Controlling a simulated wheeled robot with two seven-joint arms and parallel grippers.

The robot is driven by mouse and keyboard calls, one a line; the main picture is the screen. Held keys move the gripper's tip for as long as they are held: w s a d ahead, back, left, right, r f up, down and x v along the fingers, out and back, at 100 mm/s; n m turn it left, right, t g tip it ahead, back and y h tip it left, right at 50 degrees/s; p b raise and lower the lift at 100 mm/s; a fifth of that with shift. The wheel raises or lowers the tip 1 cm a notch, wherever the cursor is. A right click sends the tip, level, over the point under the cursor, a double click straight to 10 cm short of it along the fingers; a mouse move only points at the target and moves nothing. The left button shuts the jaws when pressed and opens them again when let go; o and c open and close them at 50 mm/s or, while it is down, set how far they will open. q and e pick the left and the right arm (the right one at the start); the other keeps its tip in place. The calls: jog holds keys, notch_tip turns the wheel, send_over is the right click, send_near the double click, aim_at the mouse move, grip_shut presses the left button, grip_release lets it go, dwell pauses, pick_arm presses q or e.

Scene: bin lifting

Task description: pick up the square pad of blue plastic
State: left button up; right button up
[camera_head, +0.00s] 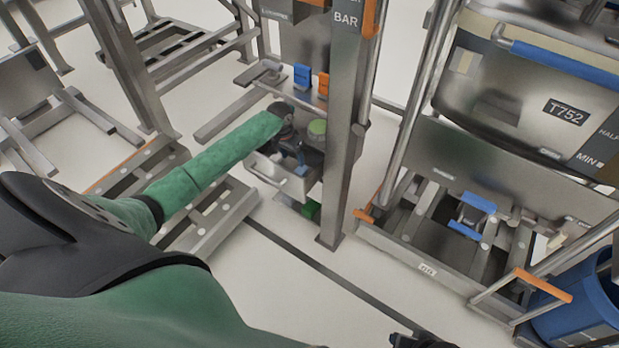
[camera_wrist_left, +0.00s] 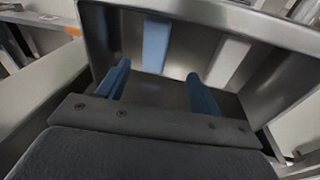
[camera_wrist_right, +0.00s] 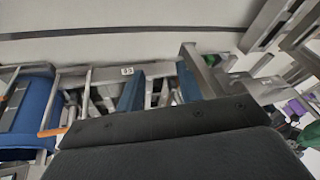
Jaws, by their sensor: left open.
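A light blue flat piece (camera_wrist_left: 156,43), perhaps the square blue pad, lies against the metal bin's inside, beyond the fingers. A pale strip (camera_wrist_left: 231,62) is to its right. I cannot pick out the pad in the head view. My right gripper (camera_wrist_right: 160,72) is open and empty in the right wrist view, away from the bin.
A steel post (camera_head: 346,130) stands close to the right of the small bin. A large bin marked T752 (camera_head: 510,105) hangs at the right, above a metal frame (camera_head: 400,250). A blue tub (camera_head: 575,315) stands bottom right.

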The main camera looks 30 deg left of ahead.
aim_at(298, 172)
pick_arm(q)
jog(key=shift+d+f, duration=0.25)
jog(key=shift+f, duration=0.8)
jog(key=f, duration=0.2)
jog(key=d+f+p, duration=0.1)
jog(key=f, duration=0.1)
jog(key=shift+d+f, duration=0.15)
jog(key=shift+w+f, duration=0.1)
jog(key=shift+f, duration=0.3)
jog(key=c, duration=1.1)
pick_arm(e)
jog(key=shift+s+d+r, duration=0.3)
jog(key=shift+d+r, duration=0.5)
jog(key=shift+r, duration=0.05)
